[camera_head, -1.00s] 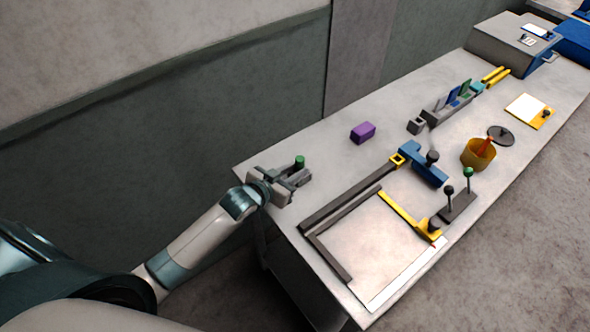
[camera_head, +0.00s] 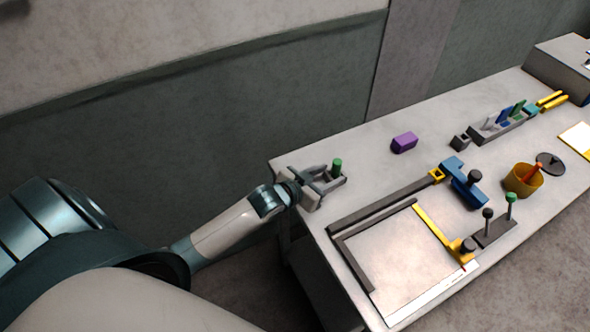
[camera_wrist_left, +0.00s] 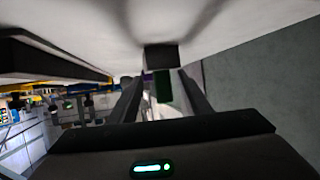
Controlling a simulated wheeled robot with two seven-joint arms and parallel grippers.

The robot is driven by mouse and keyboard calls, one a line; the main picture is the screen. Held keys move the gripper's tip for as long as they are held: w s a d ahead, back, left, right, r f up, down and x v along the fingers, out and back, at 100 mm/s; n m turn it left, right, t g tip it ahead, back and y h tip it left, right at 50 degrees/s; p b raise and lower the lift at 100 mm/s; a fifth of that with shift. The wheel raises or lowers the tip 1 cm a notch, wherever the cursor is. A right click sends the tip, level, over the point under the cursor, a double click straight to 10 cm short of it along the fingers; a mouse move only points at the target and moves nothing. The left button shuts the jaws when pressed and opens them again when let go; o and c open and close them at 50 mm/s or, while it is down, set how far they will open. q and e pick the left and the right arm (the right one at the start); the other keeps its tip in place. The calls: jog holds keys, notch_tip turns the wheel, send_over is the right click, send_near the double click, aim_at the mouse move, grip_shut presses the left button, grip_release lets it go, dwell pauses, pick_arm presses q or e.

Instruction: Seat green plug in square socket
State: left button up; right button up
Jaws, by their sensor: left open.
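The green plug (camera_head: 337,165) stands upright near the table's far left corner, its green top showing above my left gripper. My left gripper (camera_head: 333,180) is open, with its fingers around the plug at a low height. In the left wrist view the plug shows dark green (camera_wrist_left: 163,88) between the two fingers, with a dark block at its end. I cannot tell whether a finger touches it. A small grey block with a dark opening, which looks like the square socket (camera_head: 460,142), stands farther right. My right gripper is not in view.
A purple block (camera_head: 404,142) lies between plug and grey block. A dark frame (camera_head: 384,203), a blue clamp (camera_head: 462,186), an orange cup (camera_head: 522,181) and a rack (camera_head: 497,128) stand on the table (camera_head: 367,158). The table is clear between plug and purple block.

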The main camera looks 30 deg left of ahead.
pick_arm(q)
jog(key=b+v, duration=0.3)
jog(key=v, duration=1.3)
jog(key=shift+w+a+b, duration=0.2)
jog(key=shift+a+b, duration=0.1)
jog(key=shift+r, duration=0.15)
jog(key=s+d+f+n+g+y, duration=0.1)
jog(key=s+d+f+g+y, duration=0.15)
jog(key=s+f+g, duration=0.55)
jog(key=s+d+f+g+y, duration=0.1)
jog(key=s+d+f, duration=0.2)
jog(key=s+f, duration=0.65)
jog(key=s+f+g+b, duration=0.2)
jog(key=s+f+b, duration=0.15)
jog(key=f, duration=2.55)
jog(key=s+a+f+g+b, duration=0.1)
jog(key=s+a+f, duration=0.2)
jog(key=s+f, duration=1.5)
jog(key=shift+s+f, duration=0.3)
jog(key=shift+f, duration=0.25)
